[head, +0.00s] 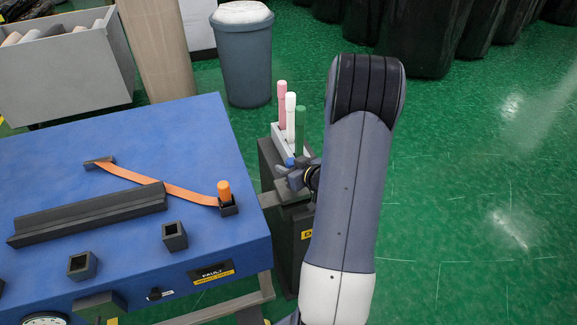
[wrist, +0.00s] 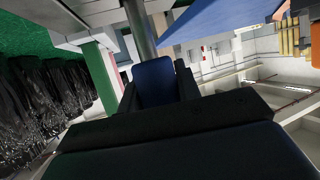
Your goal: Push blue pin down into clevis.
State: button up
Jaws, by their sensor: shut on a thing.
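The blue pin (head: 290,162) shows as a small blue top at my gripper (head: 296,178), beside the pin rack. In the wrist view the blue pin (wrist: 154,82) is between the dark fingers of my gripper (wrist: 157,98), which is shut on it. Its lower part is hidden, and I cannot tell whether it is still in the rack. Two dark, square, open-topped clevises, one nearer the middle (head: 174,236) and one at left (head: 82,265), stand empty on the blue table. A third clevis (head: 229,208) holds an upright orange pin (head: 224,190).
Pink (head: 282,106), white (head: 290,115) and green (head: 300,128) pins stand in the rack (head: 278,146) close to my gripper. An orange strap (head: 175,190) and a long dark rail (head: 90,214) lie on the blue table (head: 60,160). Green floor is open at right.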

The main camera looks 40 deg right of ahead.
jog(key=shift+f, duration=0.4)
jog(key=o, duration=1.2)
jog(key=p+v, duration=0.1)
jog(key=v, duration=1)
jog(key=shift+w+f, duration=0.1)
jog(key=shift+w, duration=0.05)
jog(key=b+x, duration=0.1)
jog(key=x, duration=0.9)
jog(key=shift+w+a+f, duration=0.1)
jog(key=shift+w+f, duration=0.05)
jog(key=shift+w, duration=0.2)
jog(key=shift+r, duration=0.45)
